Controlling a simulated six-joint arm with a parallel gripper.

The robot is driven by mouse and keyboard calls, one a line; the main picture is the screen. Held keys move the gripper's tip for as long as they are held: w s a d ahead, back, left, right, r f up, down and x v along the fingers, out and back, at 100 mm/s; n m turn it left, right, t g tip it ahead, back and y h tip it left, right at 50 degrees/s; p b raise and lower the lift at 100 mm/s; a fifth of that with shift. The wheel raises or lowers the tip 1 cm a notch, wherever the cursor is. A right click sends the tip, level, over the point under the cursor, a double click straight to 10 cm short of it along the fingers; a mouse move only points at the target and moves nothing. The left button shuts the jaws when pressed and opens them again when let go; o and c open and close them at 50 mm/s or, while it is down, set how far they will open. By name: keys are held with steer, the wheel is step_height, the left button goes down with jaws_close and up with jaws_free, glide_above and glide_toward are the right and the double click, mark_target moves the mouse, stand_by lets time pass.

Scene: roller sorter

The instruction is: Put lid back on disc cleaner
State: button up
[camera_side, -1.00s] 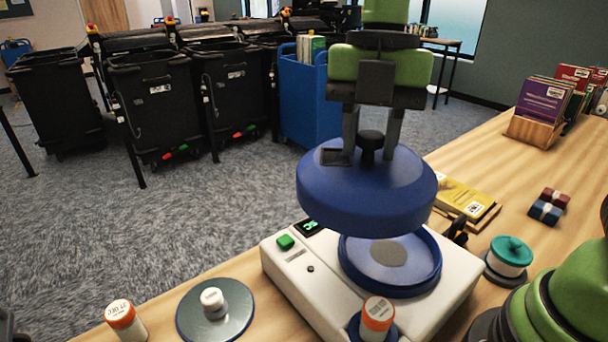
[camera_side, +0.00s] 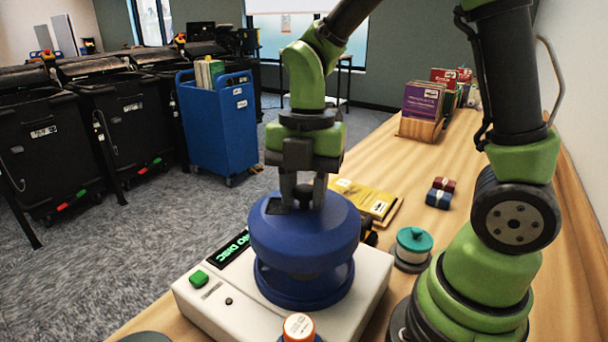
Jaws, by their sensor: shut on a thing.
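The disc cleaner (camera_side: 212,314) is a white box with a green button and a lit green display on the wooden table. Its round blue well (camera_side: 300,296) shows beneath the lid. My gripper (camera_side: 303,196) is shut on the dark knob on top of the lid and points straight down. The lid looks about level. An orange-capped bottle (camera_side: 299,328) stands at the cleaner's front edge, cut off by the picture.
A teal-topped round container (camera_side: 413,246) stands right of the cleaner, near my arm's base. Behind lie a yellow booklet (camera_side: 365,200) and small red and blue blocks (camera_side: 440,193). A wooden book holder (camera_side: 421,128) stands farther back. A blue cart (camera_side: 217,125) and black bins are on the floor.

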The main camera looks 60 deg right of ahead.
steer(key=shift+f, duration=2.4)
steer(key=shift+f, duration=0.2)
stand_by(0.3)
steer(key=o, duration=1.5)
steer(key=shift+r, duration=3.55)
jaws_close()
